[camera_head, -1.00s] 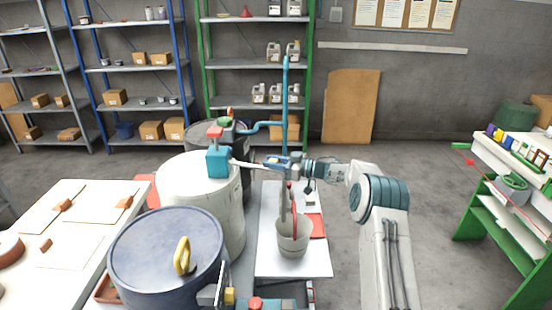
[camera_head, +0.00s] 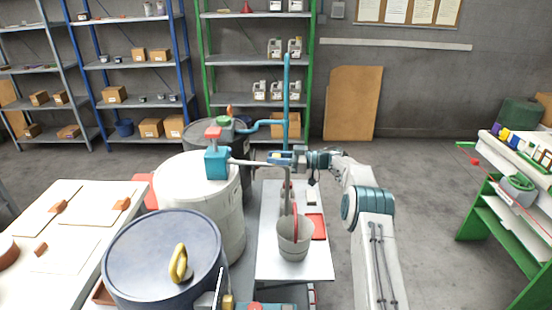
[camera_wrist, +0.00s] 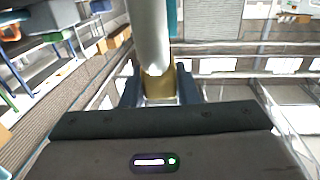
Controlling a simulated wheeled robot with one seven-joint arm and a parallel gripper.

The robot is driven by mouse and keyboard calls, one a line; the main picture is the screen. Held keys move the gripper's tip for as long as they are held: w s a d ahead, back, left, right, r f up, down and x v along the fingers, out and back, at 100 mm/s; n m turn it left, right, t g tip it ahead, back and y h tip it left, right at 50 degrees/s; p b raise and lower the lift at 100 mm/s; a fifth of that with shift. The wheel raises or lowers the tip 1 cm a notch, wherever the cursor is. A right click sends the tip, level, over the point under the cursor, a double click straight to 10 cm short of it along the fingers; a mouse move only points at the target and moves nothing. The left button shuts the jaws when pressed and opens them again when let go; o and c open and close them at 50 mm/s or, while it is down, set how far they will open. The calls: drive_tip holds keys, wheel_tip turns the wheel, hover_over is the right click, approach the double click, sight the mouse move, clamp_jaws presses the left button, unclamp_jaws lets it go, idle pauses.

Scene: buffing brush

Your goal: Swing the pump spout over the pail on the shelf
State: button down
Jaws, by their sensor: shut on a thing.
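The pump (camera_head: 217,163) has a teal body with a red top and sits on a white drum. Its grey spout (camera_head: 246,162) reaches right and bends down; the pipe also fills the upper middle of the wrist view (camera_wrist: 149,35). My gripper (camera_head: 284,159) is shut on the spout near its bend; in the wrist view its fingers (camera_wrist: 160,90) flank a brass-coloured part of the pipe. The grey pail (camera_head: 294,243) stands upright on the white shelf (camera_head: 270,265). The spout's lower end appears close to the pail's back rim; I cannot tell whether it is over the opening.
A dark blue drum (camera_head: 150,255) with a yellow handle stands in front of the white drum (camera_head: 205,210). A dark drum with a blue pipe (camera_head: 287,95) stands behind. A red flat item (camera_head: 317,226) lies beside the pail. The floor to the right is open up to a green bench (camera_head: 490,215).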

drive_tip(key=shift+a, duration=0.1)
drive_tip(key=c, duration=1.1)
unclamp_jaws()
drive_tip(key=shift+a, duration=0.1)
drive_tip(key=shift+d, duration=0.25)
drive_tip(key=shift+d, duration=0.25)
drive_tip(key=d, duration=0.4)
drive_tip(key=s+d+b, duration=0.1)
drive_tip(key=d, duration=0.3)
drive_tip(key=d+b, duration=0.1)
drive_tip(key=d, duration=0.4)
drive_tip(key=shift+s+d, duration=0.1)
drive_tip(key=shift+s, duration=0.3)
